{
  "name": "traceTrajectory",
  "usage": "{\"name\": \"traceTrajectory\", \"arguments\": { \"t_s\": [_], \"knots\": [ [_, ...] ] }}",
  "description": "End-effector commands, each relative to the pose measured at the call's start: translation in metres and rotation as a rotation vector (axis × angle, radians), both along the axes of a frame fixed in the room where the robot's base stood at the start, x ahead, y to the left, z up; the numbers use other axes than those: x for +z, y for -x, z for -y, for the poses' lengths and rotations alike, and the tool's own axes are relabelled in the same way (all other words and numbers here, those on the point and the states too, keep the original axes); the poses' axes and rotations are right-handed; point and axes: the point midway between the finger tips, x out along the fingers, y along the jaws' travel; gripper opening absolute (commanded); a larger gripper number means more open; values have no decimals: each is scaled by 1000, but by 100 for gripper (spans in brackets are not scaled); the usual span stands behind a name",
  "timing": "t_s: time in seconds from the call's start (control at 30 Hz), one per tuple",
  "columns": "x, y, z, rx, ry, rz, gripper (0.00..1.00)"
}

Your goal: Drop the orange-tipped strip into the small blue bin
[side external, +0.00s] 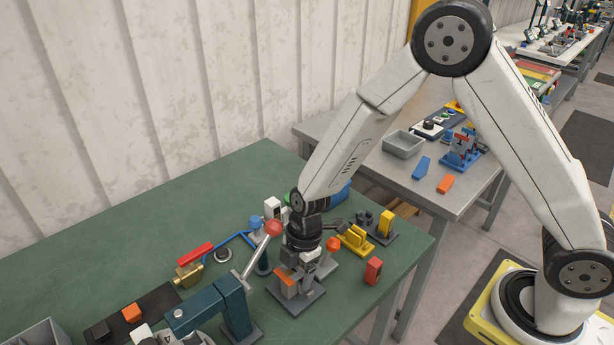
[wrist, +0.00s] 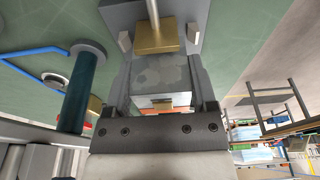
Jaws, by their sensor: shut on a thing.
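My gripper (side external: 304,254) points down over a small grey bench fixture (side external: 302,296) on the green table. In the wrist view my gripper (wrist: 161,88) is shut on a grey strip-like piece (wrist: 160,74) between its fingers. An orange patch (side external: 287,276) shows just below and left of the gripper in the side view; I cannot tell surely whether it is the strip's tip. A blue container-like thing (side external: 341,196), perhaps the small blue bin, stands behind my wrist and is partly hidden. The inside of it is not visible.
A red ball-ended lever (side external: 258,249) and a teal clamp (side external: 228,301) stand close left of the gripper. A yellow fixture (side external: 356,238) and a red block (side external: 373,270) are to the right. The green table (side external: 150,225) is clear at back left.

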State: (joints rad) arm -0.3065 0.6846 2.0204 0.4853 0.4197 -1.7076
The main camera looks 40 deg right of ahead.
Motion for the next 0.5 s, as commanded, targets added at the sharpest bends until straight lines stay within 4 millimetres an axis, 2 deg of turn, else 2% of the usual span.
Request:
{"name": "traceTrajectory", "arguments": {
  "t_s": [0.5],
  "knots": [
    [11, 0, 0, 0, 0, 1, 44]
  ]
}}
